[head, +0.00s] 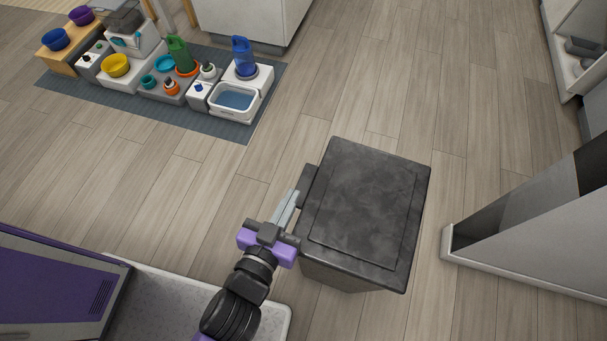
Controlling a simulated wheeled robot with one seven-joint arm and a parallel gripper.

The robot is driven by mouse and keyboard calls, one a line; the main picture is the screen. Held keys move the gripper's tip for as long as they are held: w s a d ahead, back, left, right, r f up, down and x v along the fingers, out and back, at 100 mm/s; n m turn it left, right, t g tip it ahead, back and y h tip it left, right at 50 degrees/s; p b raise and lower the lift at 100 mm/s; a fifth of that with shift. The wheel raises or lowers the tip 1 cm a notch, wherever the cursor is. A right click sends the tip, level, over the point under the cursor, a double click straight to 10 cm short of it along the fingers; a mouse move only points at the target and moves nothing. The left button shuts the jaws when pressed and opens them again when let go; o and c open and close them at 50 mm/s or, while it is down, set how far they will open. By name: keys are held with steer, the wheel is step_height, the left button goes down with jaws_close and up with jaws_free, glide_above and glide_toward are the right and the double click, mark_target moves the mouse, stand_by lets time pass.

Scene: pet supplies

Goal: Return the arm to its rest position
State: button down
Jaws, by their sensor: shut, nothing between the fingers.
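My gripper (287,207) is at the lower middle of the head view, at the end of my black and purple arm. Its grey fingers lie together with nothing visible between them. The fingers point up the picture, along the left side of a dark grey lidded bin (366,205). The bin stands on the floor with its lid down. I cannot tell whether the fingers touch the bin.
A blue-grey mat (220,127) at the upper left holds bowls, bottles and a white basin (234,101). A light speckled tray (165,305) and a purple-sided cabinet (50,290) are at the lower left. A white open unit (540,235) stands right. Wood floor (420,90) is clear beyond the bin.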

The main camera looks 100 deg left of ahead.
steer(key=shift+v, duration=2.15)
steer(key=shift+w, duration=0.1)
steer(key=w+d+r+m+t+h, duration=0.2)
steer(key=w+d+r+m+t, duration=0.25)
steer(key=w+d, duration=0.4)
steer(key=w+d+r+m+t+h, duration=0.1)
steer(key=w+d+r+m+t, duration=0.2)
steer(key=w+d+m+t, duration=0.5)
steer(key=s+d+r+m+h, duration=0.15)
steer(key=d+h, duration=0.45)
steer(key=d, duration=0.6)
steer(key=s+d+m+h, duration=0.25)
steer(key=d+h, duration=0.35)
steer(key=d, duration=0.7)
step_height(320, 180, up, 14)
steer(key=p, duration=1.4)
steer(key=shift+w+a, duration=0.2)
steer(key=shift+w, duration=0.2)
